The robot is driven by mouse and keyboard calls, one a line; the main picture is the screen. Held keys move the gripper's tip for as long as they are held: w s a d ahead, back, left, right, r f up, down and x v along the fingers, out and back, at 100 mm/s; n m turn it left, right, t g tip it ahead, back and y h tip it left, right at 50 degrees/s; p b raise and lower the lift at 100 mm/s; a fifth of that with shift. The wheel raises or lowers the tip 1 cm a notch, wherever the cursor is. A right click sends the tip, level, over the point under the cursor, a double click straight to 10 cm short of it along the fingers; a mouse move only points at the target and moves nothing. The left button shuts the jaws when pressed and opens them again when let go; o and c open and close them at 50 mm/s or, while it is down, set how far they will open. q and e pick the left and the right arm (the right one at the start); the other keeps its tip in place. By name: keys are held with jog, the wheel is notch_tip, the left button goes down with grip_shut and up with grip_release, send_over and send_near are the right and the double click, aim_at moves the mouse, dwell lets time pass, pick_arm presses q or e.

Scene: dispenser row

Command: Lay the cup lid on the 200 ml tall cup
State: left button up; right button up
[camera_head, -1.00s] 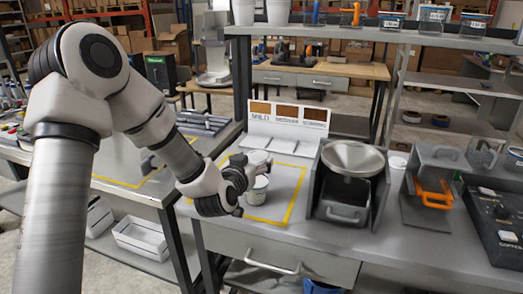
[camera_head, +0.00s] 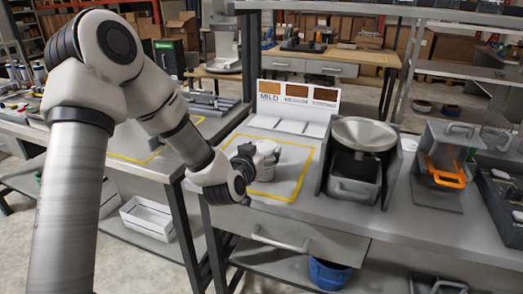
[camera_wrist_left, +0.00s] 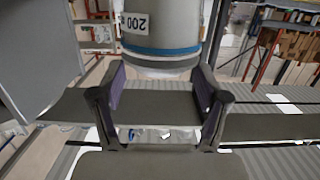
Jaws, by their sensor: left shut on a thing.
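My left gripper (camera_head: 246,164) is at the near part of the yellow-outlined area, shut on the white cup lid (camera_head: 266,147). The lid is over the tall cup (camera_head: 264,172), which stands on the counter, partly hidden by the gripper. In the left wrist view the cup (camera_wrist_left: 170,22) shows a "200" label and a blue band. A pale rim lies between the fingers (camera_wrist_left: 162,88) there. Lid and cup look very close; I cannot tell whether the lid is seated. My right gripper is not in view.
The yellow outline (camera_head: 292,203) marks counter space around the cup. A sign reading MILD (camera_head: 298,97) stands behind it. A dispenser with a round metal bowl (camera_head: 363,134) is close on the right, then a unit with an orange handle (camera_head: 446,172).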

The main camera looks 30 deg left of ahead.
pick_arm(q)
jog(key=shift+s+d, duration=0.15)
jog(key=shift+s, duration=0.5)
jog(key=shift+f+b, duration=0.3)
jog(key=shift+f, duration=0.1)
dwell(0.4)
jog(key=o, duration=0.7)
jog(key=shift+o, duration=0.2)
jog(key=shift+r, duration=0.1)
jog(key=shift+r+p, duration=2.6)
jog(key=shift+r, duration=0.35)
